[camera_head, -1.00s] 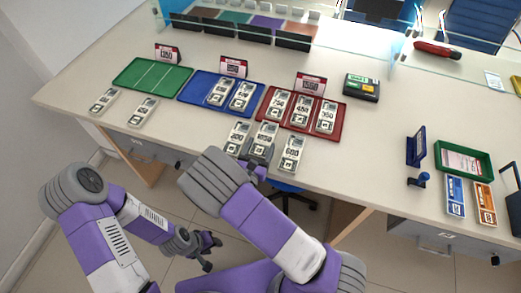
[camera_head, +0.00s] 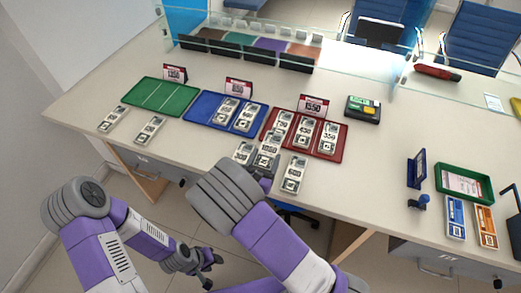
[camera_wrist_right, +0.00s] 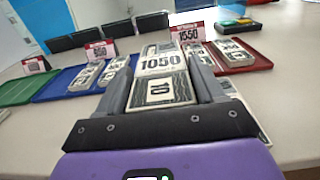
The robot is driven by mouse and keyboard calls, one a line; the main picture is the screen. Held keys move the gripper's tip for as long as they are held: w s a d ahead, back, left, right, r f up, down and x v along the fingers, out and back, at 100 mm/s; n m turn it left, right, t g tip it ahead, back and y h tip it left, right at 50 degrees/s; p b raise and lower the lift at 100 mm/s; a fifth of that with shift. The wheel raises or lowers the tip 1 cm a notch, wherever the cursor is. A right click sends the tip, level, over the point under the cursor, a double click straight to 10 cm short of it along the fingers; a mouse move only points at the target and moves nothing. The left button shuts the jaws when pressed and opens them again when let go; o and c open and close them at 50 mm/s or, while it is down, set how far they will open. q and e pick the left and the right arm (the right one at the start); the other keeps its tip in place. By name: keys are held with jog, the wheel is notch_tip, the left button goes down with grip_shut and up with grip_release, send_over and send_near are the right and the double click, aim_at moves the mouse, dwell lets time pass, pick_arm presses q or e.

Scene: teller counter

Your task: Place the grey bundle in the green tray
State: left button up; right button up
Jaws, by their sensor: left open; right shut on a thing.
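My right gripper (camera_head: 265,172) is shut on a grey-white bundle labelled 1050 (camera_head: 270,148), at the counter's front edge between two other bundles. The right wrist view shows this bundle (camera_wrist_right: 163,62) between the two fingers (camera_wrist_right: 163,85). I cannot tell for sure whether it is clear of the counter. The green tray (camera_head: 163,97) lies empty at the counter's left, divided by thin lines, with a price sign behind it. My left gripper (camera_head: 208,272) is open and empty, low in front of the counter.
Loose bundles lie beside the held one (camera_head: 243,153) (camera_head: 294,174) and in front of the green tray (camera_head: 149,129) (camera_head: 113,119). The blue tray (camera_head: 199,112) holds two bundles, the red tray (camera_head: 339,152) three. Price signs (camera_head: 239,88) stand behind the trays. A glass screen runs along the back.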

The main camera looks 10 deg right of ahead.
jog(key=shift+w+a+r, duration=0.15)
jog(key=shift+a+r, duration=0.05)
jog(key=shift+r, duration=0.05)
notch_tip(320, 180, down, 10)
jog(key=b, duration=0.3)
jog(key=shift+r, duration=0.2)
jog(key=shift+f, duration=0.1)
jog(key=shift+f+b, duration=0.15)
jog(key=shift+b, duration=0.25)
jog(key=o, duration=1.1)
jog(key=shift+c, duration=0.2)
